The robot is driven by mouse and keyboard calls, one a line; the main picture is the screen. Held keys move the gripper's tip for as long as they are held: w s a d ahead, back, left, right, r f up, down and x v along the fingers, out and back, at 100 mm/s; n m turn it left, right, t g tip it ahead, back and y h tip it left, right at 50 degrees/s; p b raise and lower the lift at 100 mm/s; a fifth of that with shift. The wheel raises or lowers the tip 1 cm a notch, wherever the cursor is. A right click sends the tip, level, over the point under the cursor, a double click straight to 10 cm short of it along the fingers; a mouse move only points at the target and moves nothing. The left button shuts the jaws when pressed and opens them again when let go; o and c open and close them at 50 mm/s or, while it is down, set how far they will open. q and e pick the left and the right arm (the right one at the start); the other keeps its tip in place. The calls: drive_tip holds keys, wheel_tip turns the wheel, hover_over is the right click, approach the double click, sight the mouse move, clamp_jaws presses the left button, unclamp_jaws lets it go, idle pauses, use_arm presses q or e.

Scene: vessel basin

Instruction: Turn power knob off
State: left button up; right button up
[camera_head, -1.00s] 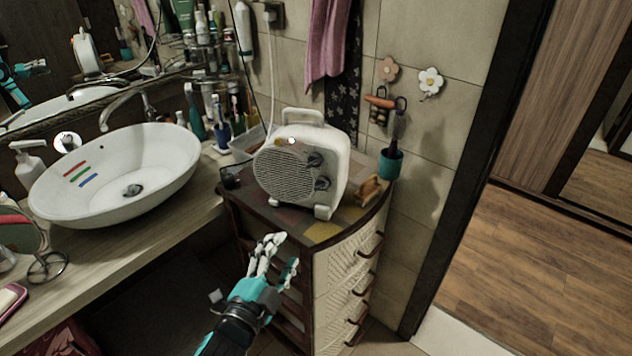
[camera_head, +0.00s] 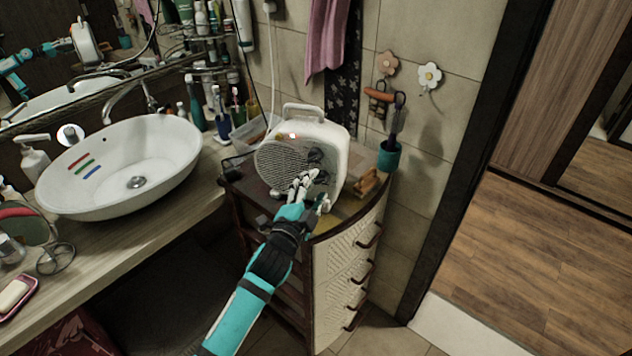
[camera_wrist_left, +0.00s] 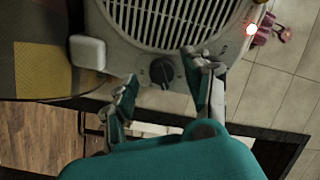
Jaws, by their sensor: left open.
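The white fan heater (camera_head: 336,145) stands on the small cabinet, with a round grille and dark knobs on its front. In the head view the upper knob (camera_head: 314,156) shows above my fingers, and the lower one is mostly hidden behind them. In the left wrist view a black knob (camera_wrist_left: 161,72) lies between my open fingers, with no clear contact. I cannot tell which knob is the power knob. A small light (camera_head: 292,136) glows on the heater, also in the left wrist view (camera_wrist_left: 251,29). My left gripper (camera_head: 312,190) is open in front of the heater's knobs. My right gripper is not in view.
A white sink basin (camera_head: 125,160) and toiletries are at the left. The wooden floor (camera_head: 540,265) at the right is clear.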

use_arm(q)
drive_tip(key=shift+x, duration=0.85)
drive_tip(key=shift+c, duration=0.4)
clamp_jaws()
drive_tip(key=shift+s, duration=0.1)
drive_tip(key=n, duration=0.6)
drive_tip(key=n+p, duration=0.1)
drive_tip(key=n, duration=0.3)
drive_tip(key=shift+s+d+f, duration=0.1)
drive_tip(key=shift+d+f, duration=0.1)
drive_tip(key=shift+f, duration=0.05)
